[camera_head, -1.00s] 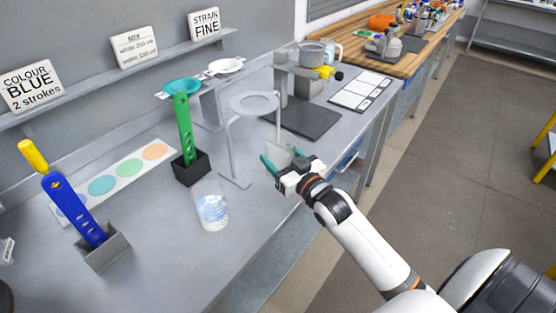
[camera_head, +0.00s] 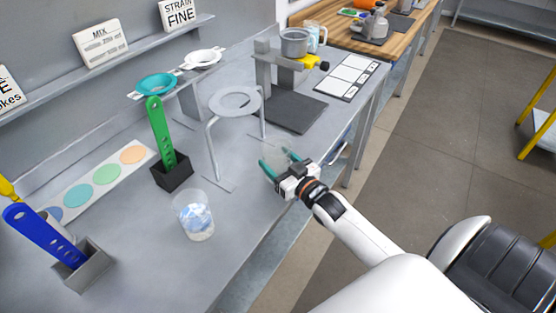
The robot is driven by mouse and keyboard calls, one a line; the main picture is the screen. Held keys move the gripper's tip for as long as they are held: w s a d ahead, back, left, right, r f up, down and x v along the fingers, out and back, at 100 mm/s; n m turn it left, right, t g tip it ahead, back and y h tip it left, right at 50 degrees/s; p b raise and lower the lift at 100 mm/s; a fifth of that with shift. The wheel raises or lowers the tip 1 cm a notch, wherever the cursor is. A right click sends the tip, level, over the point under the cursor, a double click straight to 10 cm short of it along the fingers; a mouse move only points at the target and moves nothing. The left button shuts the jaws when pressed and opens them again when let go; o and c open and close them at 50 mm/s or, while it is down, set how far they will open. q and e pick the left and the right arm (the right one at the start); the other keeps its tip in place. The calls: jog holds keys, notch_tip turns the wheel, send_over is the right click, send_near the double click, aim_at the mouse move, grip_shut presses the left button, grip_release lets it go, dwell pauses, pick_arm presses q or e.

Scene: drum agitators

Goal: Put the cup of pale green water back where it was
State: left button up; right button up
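My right gripper (camera_head: 276,159) is over the front edge area of the grey bench, right of the ring stand. Whether the cup touches the bench I cannot tell. Another clear cup (camera_head: 194,216), with whitish-blue contents, stands upright on the bench left of the gripper. My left gripper is not in view.
A grey ring stand (camera_head: 235,103) is just left of the gripper. A green paddle (camera_head: 161,132) and a blue paddle (camera_head: 42,233) stand in holders. A colour strip (camera_head: 88,193) lies behind. A pot (camera_head: 294,42) sits on a raised stand behind a dark plate (camera_head: 292,112).

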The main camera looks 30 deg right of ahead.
jog(key=shift+f, duration=0.2)
jog(key=o, duration=0.8)
jog(key=shift+r, duration=0.1)
jog(key=shift+o, duration=1.1)
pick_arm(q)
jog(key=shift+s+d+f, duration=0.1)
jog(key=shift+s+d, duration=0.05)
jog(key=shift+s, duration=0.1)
pick_arm(e)
jog(key=shift+r, duration=0.2)
pick_arm(q)
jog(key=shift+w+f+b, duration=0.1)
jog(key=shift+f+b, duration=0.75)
jog(key=shift+b, duration=0.1)
pick_arm(e)
jog(key=s, duration=1.2)
jog(key=shift+d, duration=0.45)
